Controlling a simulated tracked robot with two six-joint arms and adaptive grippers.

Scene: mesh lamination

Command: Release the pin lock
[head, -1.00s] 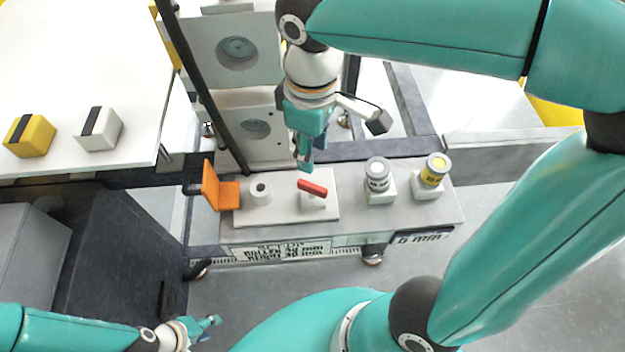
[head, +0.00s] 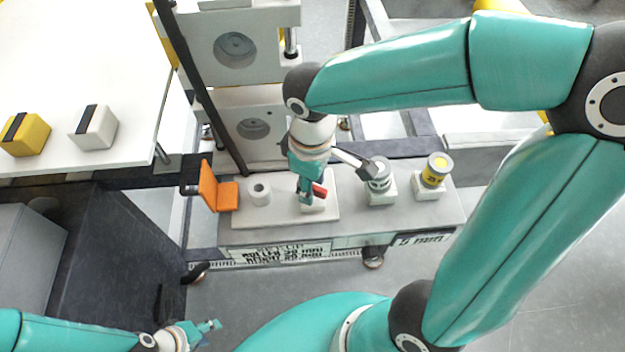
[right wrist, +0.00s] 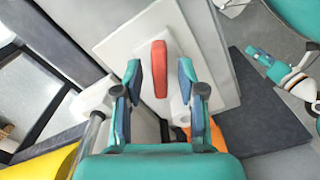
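The pin lock appears to be the small red lever (head: 319,190) on a white block on the pale plate (head: 240,217). My right gripper (head: 304,203) is at the lever and partly hides it in the head view. In the right wrist view the red lever (right wrist: 159,68) lies in line with the gap between the fingers of my right gripper (right wrist: 158,80). The fingers are open, with space on both sides of the lever; I see no contact. My left gripper (head: 212,331) is at the bottom left, far from the plate, empty and seemingly open.
An orange bracket (head: 209,185) and a white ring-shaped part (head: 259,192) stand left of the lever. A grey-topped cylinder (head: 379,178) and a yellow-banded one (head: 435,170) stand right. A dark post (head: 205,90) and a grey frame (head: 235,45) rise behind.

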